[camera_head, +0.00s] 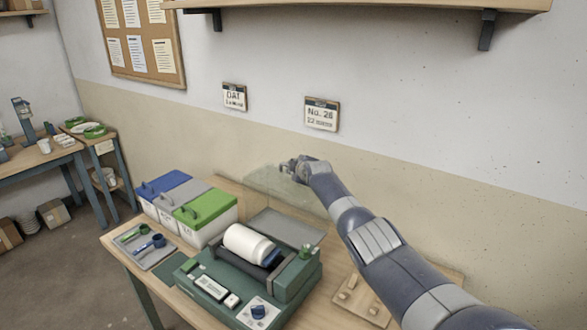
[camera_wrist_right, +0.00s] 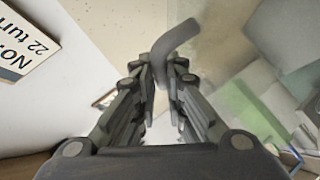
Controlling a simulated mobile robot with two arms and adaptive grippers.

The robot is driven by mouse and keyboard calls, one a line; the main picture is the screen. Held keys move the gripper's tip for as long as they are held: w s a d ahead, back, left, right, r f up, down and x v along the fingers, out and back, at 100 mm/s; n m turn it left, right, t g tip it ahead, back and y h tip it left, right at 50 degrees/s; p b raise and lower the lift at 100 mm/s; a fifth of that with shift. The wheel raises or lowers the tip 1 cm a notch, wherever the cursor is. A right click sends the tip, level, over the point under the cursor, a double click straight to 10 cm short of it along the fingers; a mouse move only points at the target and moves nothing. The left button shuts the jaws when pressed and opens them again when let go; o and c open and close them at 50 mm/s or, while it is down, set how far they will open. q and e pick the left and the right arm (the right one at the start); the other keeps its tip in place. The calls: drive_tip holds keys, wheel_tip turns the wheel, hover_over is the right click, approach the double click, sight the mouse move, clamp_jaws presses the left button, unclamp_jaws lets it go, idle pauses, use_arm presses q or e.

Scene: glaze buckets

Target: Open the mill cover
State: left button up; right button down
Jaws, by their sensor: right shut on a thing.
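The mill is a green machine (camera_head: 213,283) on the wooden table, with a white jar (camera_head: 249,244) lying on its dark rollers. Its clear cover (camera_head: 283,193) stands raised behind the jar, near the wall, so the jar is uncovered. My right gripper (camera_head: 286,167) is at the cover's upper edge. In the right wrist view, the fingers of my right gripper (camera_wrist_right: 160,80) are closed around a grey curved handle (camera_wrist_right: 177,38). The exact finger contact is small and dim in the head view. My left gripper is out of view.
Buckets with blue (camera_head: 163,184), grey (camera_head: 183,192) and green (camera_head: 205,205) lids stand left of the mill. A grey tray (camera_head: 150,258) with small tools lies in front of them. A wooden board (camera_head: 358,297) lies right of the mill, below my right arm. The wall is close behind.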

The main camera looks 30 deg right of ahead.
drive_tip(key=shift+w+d+r, duration=0.15)
drive_tip(key=shift+d+r, duration=0.15)
drive_tip(key=shift+r, duration=0.5)
drive_tip(key=c, duration=1.9)
unclamp_jaws()
drive_tip(key=shift+d+f, duration=0.1)
drive_tip(key=shift+f, duration=0.05)
drive_tip(key=shift+w+f, duration=0.1)
drive_tip(key=shift+f, duration=0.05)
drive_tip(key=shift+s+f, duration=0.1)
drive_tip(key=shift+s, duration=0.15)
drive_tip(key=shift+a+v, duration=0.2)
drive_tip(key=shift+v, duration=5.6)
drive_tip(key=shift+f, duration=0.25)
